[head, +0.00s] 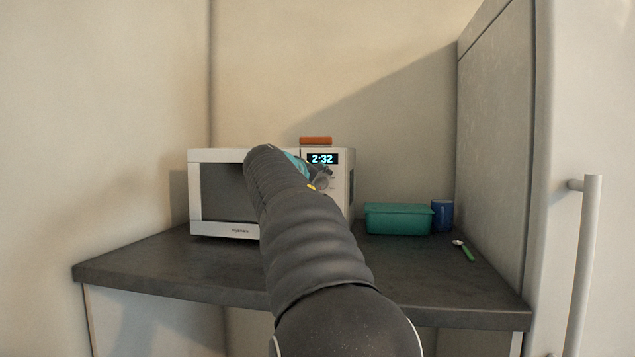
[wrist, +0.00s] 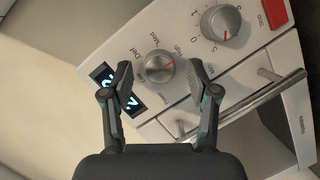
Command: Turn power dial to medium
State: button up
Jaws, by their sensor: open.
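The power dial (wrist: 160,68) is a round silver knob on the white microwave's (head: 224,155) control panel, with labels such as Def, Med and High around it. My gripper (wrist: 160,76) is open, with one finger on each side of the power dial in the wrist view. I cannot tell whether either finger touches it. In the head view my arm hides much of the microwave's front, and the dial cannot be made out clearly.
A second dial (wrist: 221,22) with numbers, a red stop button (wrist: 274,12) and a bar handle (wrist: 245,103) are near the power dial. The lit display (head: 322,158) reads 2:32. A teal box (head: 398,219), blue cup (head: 442,215) and green-handled spoon (head: 464,251) are on the dark counter (head: 180,270).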

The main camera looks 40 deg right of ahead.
jog(key=shift+c, duration=0.3)
grip_shut()
jog(key=n, duration=0.1)
jog(key=n+h+b, duration=0.1)
jog(key=n, duration=0.1)
jog(key=n+b, duration=0.1)
jog(key=shift+w+a+f+n+h, duration=0.1)
jog(key=shift+f+n+h, duration=0.2)
jog(key=shift+h, duration=0.1)
jog(key=n+h+b, duration=0.1)
jog(key=n, duration=0.2)
jog(key=n+b, duration=0.2)
jog(key=shift+f+n+h, duration=0.15)
jog(key=shift+n+h, duration=0.25)
jog(key=shift+o, duration=0.3)
grip_release()
